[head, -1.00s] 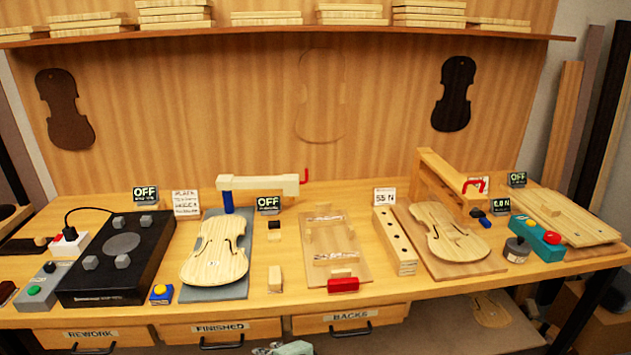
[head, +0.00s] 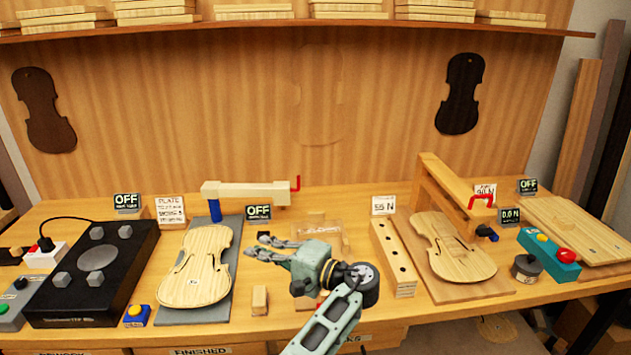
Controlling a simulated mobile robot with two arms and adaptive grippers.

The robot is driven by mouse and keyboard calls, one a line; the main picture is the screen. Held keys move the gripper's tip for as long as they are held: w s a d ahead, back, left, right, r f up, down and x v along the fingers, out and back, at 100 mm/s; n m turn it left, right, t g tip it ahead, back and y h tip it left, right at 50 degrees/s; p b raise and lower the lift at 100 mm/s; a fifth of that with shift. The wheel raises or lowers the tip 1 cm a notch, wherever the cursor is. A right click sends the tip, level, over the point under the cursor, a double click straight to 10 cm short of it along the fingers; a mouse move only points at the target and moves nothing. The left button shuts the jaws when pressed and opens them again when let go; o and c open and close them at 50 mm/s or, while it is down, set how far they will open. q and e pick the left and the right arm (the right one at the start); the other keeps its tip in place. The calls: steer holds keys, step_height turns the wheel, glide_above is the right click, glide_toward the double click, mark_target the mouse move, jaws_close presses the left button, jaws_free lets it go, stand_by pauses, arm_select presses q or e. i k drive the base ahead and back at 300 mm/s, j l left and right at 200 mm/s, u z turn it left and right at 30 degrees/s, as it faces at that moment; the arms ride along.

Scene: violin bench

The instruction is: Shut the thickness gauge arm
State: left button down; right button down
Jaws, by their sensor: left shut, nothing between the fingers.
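The thickness gauge appears to be the cream arm (head: 250,193) at the back left of the bench. It lies level across the back, with a blue post (head: 214,210) under its left end and a red lever (head: 297,183) at its right end. A violin plate (head: 197,265) lies on a grey board (head: 232,240) in front of it. My left gripper (head: 258,246) is shut and empty, in front of the cream arm and right of the plate, apart from the arm. It hides much of the middle jig. My right gripper is not in view.
A black box (head: 135,265) with grey pads stands at left. A small wooden block (head: 260,299) and a blue box with a yellow button (head: 137,314) are near the front edge. A holed wooden block (head: 391,245) and another violin plate (head: 455,255) are at right.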

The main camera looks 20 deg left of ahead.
mark_target(281, 191)
steer(key=i, duration=1.6)
